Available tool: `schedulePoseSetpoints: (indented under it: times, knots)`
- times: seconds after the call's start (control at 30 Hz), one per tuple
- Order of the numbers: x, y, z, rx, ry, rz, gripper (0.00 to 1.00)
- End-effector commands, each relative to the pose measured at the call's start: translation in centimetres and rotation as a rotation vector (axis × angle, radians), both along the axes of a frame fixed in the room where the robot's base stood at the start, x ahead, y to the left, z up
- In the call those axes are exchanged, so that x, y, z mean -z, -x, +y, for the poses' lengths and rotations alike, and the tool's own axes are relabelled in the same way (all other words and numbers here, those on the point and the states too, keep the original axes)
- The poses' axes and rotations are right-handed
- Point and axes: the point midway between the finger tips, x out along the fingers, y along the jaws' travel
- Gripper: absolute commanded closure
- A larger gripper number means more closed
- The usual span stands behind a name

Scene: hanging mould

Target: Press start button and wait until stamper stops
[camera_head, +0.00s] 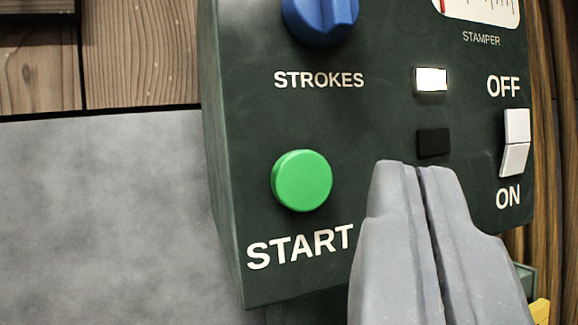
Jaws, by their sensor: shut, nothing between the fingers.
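The green START button (302,181) sits on the lower left of a dark green control panel (385,120), above the white word START. It stands out from the panel face. My gripper (418,170) is shut and empty, its two grey fingers side by side. Its fingertips show to the right of the button, over the panel's lower middle, and overlap nothing of the button. I cannot tell how far the tips are from the panel. The stamper itself is not in view; only the STAMPER label (481,38) under a partly cut-off gauge (485,10) shows.
A blue STROKES knob (320,18) is above the button. A white lit indicator (431,80) and a dark one (433,142) are mid-panel. A white OFF/ON switch (515,142) is at right. A grey surface (110,210) and wooden wall (140,50) lie left.

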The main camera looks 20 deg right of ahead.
Motion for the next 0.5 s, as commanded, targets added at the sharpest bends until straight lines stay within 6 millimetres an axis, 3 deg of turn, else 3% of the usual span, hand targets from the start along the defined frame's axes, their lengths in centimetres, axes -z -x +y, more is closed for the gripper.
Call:
schedulePoseSetpoints:
  times: [0.23,0.5]
  knots:
    - [0.0,-3.2,0.1,-0.001,-0.001,0.004,1.00]
    - [0.2,-4.5,0.2,0.000,0.000,0.006,1.00]
